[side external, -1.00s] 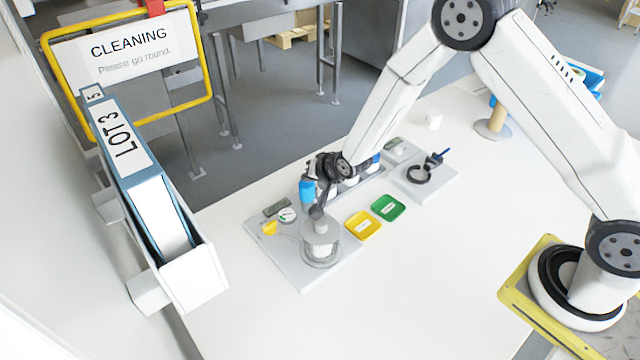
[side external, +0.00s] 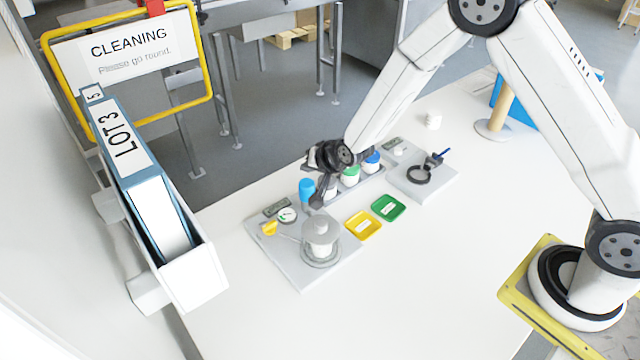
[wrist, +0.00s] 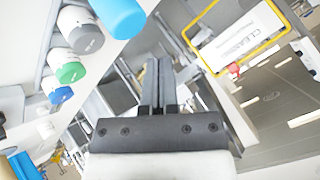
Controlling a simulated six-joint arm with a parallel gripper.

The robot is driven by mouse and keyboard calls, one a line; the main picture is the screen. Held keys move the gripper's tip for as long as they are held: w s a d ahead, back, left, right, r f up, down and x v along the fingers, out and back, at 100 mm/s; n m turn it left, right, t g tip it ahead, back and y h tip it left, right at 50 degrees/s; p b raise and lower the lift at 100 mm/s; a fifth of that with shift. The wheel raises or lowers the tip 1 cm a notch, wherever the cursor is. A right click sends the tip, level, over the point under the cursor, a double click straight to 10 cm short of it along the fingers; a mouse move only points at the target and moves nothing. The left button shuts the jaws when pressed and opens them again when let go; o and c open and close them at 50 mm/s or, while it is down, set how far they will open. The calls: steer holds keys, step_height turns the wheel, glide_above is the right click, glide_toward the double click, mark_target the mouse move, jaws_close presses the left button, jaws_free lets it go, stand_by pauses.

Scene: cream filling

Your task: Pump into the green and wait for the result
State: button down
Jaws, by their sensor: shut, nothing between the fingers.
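The white round dispenser (side external: 321,240) stands upright on a grey plate at the table's middle, with a small gauge (side external: 287,215) and a yellow part (side external: 270,228) beside it. My gripper (side external: 319,203) is shut and empty, just above and behind the dispenser top, apart from it. In the wrist view its fingers (wrist: 158,78) are together. A green-lidded jar (side external: 350,176) stands in a rack behind; it also shows in the wrist view (wrist: 68,72). A green tray (side external: 388,207) lies right of a yellow tray (side external: 362,225). Any contents of the green-lidded jar are hidden.
A blue cylinder (side external: 307,187) stands left of my gripper. A blue-lidded jar (side external: 371,160) is beside the green-lidded one, and a grey-lidded jar (wrist: 82,34) shows in the wrist view. A black ring fixture (side external: 419,175) stands at right. The front table is clear.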

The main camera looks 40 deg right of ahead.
mark_target(310, 185)
steer(key=shift+r, duration=1.9)
stand_by(1.4)
step_height(310, 185, up, 3)
steer(key=shift+w+r, duration=0.1)
steer(key=shift+w, duration=0.05)
stand_by(0.4)
steer(key=shift+f, duration=4.45)
steer(key=shift+f, duration=0.5)
